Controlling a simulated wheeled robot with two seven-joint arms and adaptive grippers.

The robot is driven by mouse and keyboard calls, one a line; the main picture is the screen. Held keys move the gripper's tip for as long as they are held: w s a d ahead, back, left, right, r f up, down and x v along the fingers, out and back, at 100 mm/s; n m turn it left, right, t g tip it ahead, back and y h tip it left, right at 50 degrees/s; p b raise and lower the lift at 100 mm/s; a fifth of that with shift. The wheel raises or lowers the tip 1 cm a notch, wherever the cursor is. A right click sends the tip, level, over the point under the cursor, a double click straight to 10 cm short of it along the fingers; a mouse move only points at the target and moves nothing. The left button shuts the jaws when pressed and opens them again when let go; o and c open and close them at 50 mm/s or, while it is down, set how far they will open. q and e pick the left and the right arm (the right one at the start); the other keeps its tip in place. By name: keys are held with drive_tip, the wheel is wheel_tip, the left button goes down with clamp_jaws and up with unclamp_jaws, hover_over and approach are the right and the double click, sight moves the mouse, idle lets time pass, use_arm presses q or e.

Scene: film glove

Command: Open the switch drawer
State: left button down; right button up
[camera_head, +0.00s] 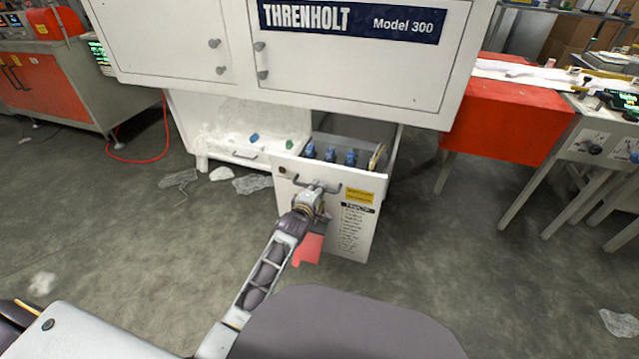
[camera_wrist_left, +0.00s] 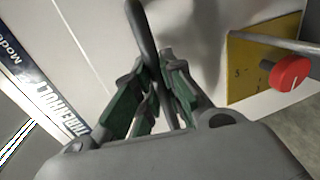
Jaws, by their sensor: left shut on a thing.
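The switch drawer (camera_head: 358,222) is a white drawer under the Threnholt machine, and it stands pulled out in the head view. Its open top shows several blue switches (camera_head: 331,154) inside. A dark bar handle (camera_head: 316,184) runs across its front; in the left wrist view the handle (camera_wrist_left: 143,32) passes between the fingers. My left gripper (camera_head: 312,192) is shut on this handle, and its green-padded fingers (camera_wrist_left: 153,95) show in the left wrist view. A yellow label and a printed list are on the drawer front. My right gripper is not in view.
The white machine cabinet (camera_head: 330,55) stands above the drawer. An open white shelf (camera_head: 235,150) with small items is left of it. Plastic scraps (camera_head: 252,184) lie on the floor. A red-sided bench (camera_head: 505,120) stands right.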

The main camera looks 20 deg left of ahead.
use_arm(q)
drive_tip(key=shift+s, duration=0.15)
drive_tip(key=c, duration=1.5)
unclamp_jaws()
drive_tip(key=shift+s, duration=0.15)
drive_tip(key=shift+v, duration=5.85)
